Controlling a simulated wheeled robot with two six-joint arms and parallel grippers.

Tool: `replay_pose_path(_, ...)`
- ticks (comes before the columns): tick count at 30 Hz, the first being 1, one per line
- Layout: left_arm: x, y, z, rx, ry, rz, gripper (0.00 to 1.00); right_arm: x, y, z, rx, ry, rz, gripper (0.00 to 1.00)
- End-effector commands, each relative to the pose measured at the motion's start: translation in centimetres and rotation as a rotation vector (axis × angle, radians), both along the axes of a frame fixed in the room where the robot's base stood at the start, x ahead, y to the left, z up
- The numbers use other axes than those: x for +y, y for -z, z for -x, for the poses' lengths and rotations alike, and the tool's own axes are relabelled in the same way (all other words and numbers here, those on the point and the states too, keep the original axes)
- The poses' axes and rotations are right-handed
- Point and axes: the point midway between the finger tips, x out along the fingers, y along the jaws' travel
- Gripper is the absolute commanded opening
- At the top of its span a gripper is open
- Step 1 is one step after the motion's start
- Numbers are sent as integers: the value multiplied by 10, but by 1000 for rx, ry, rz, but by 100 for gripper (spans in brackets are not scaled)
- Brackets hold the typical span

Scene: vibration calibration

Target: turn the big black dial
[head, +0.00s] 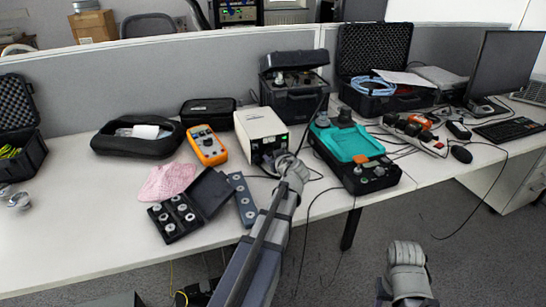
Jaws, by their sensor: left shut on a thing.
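My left gripper (287,161) reaches up to the front face of the cream-white box instrument (257,125) and is shut there. The instrument has a small green display on its front. The big black dial is hidden behind my gripper, which appears to be shut on it at the lower right of that face. My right gripper (407,254) is low at the right, in front of the table and away from everything on it; its jaw opening is not clear.
A teal-and-black unit (352,143) stands close to the right of my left gripper. An open black case of round parts (175,219), a grey strip (242,200) and an orange multimeter (207,145) lie to the left. Cables cross the table. The table's left front is clear.

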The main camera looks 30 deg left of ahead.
Motion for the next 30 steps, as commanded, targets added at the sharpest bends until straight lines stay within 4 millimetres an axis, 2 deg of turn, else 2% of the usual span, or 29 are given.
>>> replay_pose_path(11, -2, 2, -2, 152, -1, -124, 0, 0, 2, 0, 0, 0, 0, 50)
replay_pose_path(30, -4, 7, -4, 618, -1, -500, 0, 0, 26, 0, 0, 0, 0, 50)
